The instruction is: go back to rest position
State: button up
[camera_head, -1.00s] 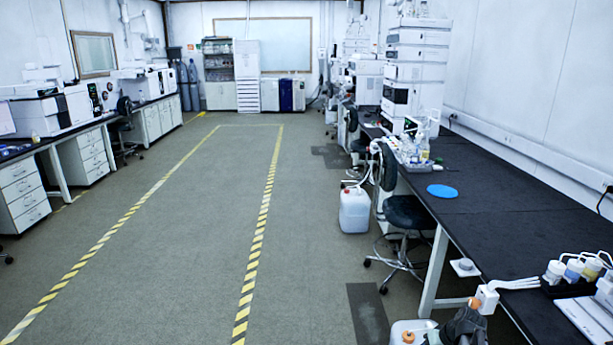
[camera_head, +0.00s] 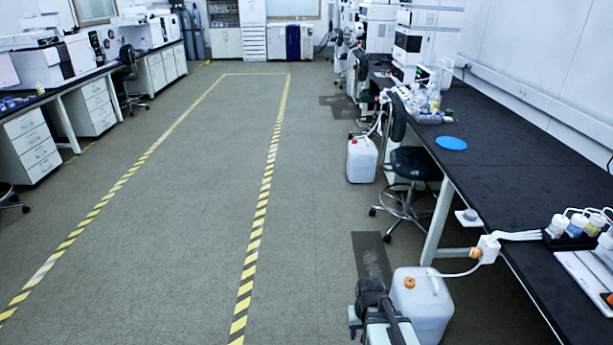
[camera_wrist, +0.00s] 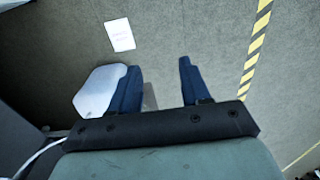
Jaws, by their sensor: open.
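My gripper (camera_wrist: 157,88) shows in the wrist view with its two dark blue fingers apart and nothing between them. It hangs over the grey floor. In the head view, part of my arm and gripper (camera_head: 378,312) shows at the bottom edge, left of a white canister. The fingertips are hard to make out there. My gripper is clear of the bench.
The white canister (camera_head: 424,298) with an orange cap stands on the floor; in the wrist view it shows left of the fingers (camera_wrist: 98,92). The black bench (camera_head: 505,190) runs along the right, with a stool (camera_head: 413,162) beside it. Open floor (camera_head: 200,190) lies to the left.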

jog(key=s+f+g, duration=0.3)
jog(key=s+f, duration=0.7)
jog(key=s, duration=0.5)
jog(key=s+f+g, duration=0.3)
jog(key=s+f, duration=0.7)
jog(key=s, duration=0.4)
jog(key=shift+s+d+f+g, duration=0.15)
jog(key=shift+s+f+g, duration=0.1)
jog(key=shift+s+g, duration=0.15)
